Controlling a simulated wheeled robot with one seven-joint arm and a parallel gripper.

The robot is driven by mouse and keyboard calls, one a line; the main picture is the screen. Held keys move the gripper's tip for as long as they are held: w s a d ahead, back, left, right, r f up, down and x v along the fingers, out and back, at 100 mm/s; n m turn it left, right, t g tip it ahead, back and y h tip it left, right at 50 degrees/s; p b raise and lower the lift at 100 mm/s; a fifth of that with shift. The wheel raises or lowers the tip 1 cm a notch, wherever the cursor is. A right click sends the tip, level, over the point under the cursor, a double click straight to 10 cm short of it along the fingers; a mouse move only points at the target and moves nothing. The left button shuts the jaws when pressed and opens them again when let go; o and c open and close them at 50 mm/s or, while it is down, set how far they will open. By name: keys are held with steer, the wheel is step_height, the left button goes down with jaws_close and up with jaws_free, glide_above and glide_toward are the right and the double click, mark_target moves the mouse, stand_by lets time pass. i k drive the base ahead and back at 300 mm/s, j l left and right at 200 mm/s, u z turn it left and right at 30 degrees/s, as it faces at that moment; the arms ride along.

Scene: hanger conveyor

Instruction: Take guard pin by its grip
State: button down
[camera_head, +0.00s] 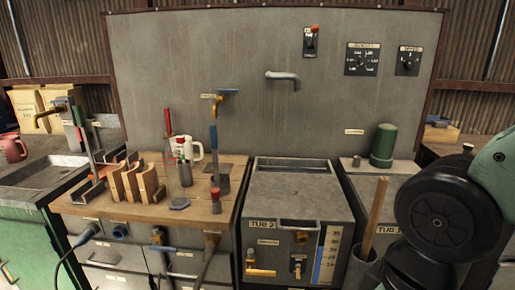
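I cannot tell for sure which thing is the guard pin. A short upright piece with a red-brown top (215,194) stands near the front right of the wooden bench top and may be it. Another red-topped upright tool (168,121) stands farther back beside a white mug (190,147). My arm, dark green with a black round joint, fills the right edge of the view. My gripper is not in view, so its opening and what it holds are hidden.
The wooden bench (95,206) carries wooden racks (137,183), a metal cup (185,174) and a blue-handled tool (214,148). To its right stand a grey tub (290,193) with a closed lid, a bucket with a wooden handle (376,215) and a green cylinder (384,143).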

mark_target(215, 192)
steer(key=i+j+z, duration=0.2)
steer(key=j, duration=0.55)
steer(key=i+j+z, duration=0.15)
steer(key=j, duration=0.65)
steer(key=i+j+z, duration=0.2)
steer(key=j, duration=0.55)
steer(key=j+z, duration=0.15)
steer(key=j, duration=0.65)
